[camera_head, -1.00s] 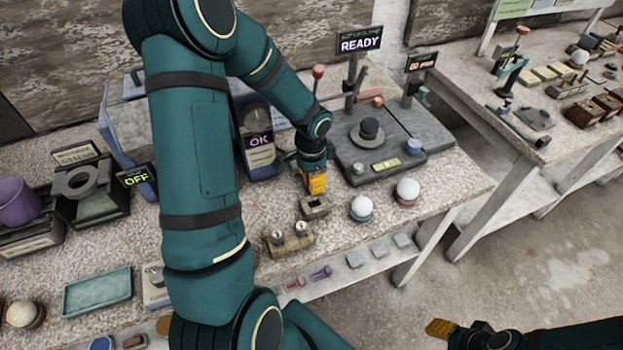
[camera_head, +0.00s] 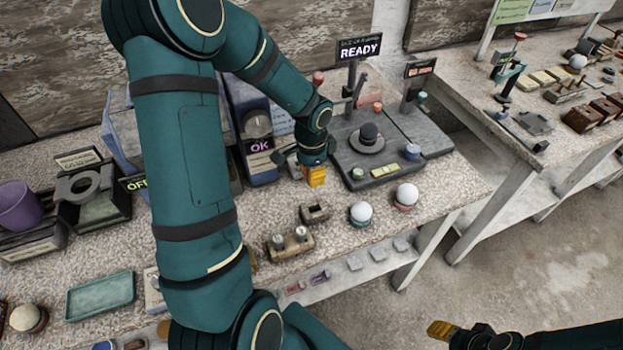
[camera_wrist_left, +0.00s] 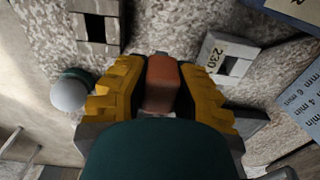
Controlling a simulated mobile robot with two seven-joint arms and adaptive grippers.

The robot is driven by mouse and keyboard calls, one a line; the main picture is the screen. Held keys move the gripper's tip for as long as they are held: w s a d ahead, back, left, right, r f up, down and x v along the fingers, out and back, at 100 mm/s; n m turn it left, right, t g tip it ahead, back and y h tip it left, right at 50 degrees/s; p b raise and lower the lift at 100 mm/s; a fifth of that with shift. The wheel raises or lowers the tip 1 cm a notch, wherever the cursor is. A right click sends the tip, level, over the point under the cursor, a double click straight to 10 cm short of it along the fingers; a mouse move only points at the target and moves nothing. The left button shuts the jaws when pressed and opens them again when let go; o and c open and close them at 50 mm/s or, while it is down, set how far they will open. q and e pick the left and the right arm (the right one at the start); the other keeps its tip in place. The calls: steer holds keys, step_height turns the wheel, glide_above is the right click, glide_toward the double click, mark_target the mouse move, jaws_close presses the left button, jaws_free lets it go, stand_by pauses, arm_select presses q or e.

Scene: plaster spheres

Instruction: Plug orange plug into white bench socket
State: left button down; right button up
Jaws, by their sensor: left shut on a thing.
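My left gripper (camera_head: 314,176) hangs over the bench, in front of the panel marked OK. In the left wrist view its yellow fingers (camera_wrist_left: 162,90) are shut on the orange plug (camera_wrist_left: 162,80), a reddish-orange block. The white bench socket (camera_wrist_left: 228,58), marked 230 with a dark square opening, lies to the right of the plug there, apart from it. In the head view the gripper largely hides the plug and the socket area. My right gripper (camera_head: 441,329) shows yellow fingertips at the bottom right, away from the bench; its opening is unclear.
A grey-brown block with a square hole (camera_head: 315,213) lies in front of the left gripper. White spheres on coloured stands (camera_head: 361,212) are to its right. The blue timer box (camera_head: 257,135) stands close behind; a dark platform (camera_head: 395,150) is at right.

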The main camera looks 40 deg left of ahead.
arm_select(q)
step_height(320, 180, up, 5)
steer(key=shift+f+p, duration=0.1)
steer(key=shift+p, duration=0.35)
steer(key=shift+r, duration=0.35)
steer(key=shift+a+r+n, duration=0.1)
steer(key=shift+r+n, duration=0.05)
steer(key=shift+n, duration=0.25)
steer(key=w+a+n, duration=0.1)
steer(key=n, duration=0.7)
steer(key=w+a+n+b, duration=0.1)
steer(key=a+n, duration=0.1)
steer(key=n, duration=0.6)
steer(key=w+a+n+b, duration=0.1)
steer(key=a+n, duration=0.1)
steer(key=n, duration=0.6)
steer(key=shift+f, duration=0.35)
steer(key=n, duration=0.4)
steer(key=a+n, duration=0.1)
steer(key=n, duration=0.1)
steer(key=shift+w+a, duration=0.1)
steer(key=shift+w, duration=0.15)
steer(key=n, duration=0.3)
steer(key=a+n, duration=0.1)
steer(key=n, duration=0.1)
steer(key=shift+w+b, duration=0.25)
steer(key=shift+b, duration=0.15)
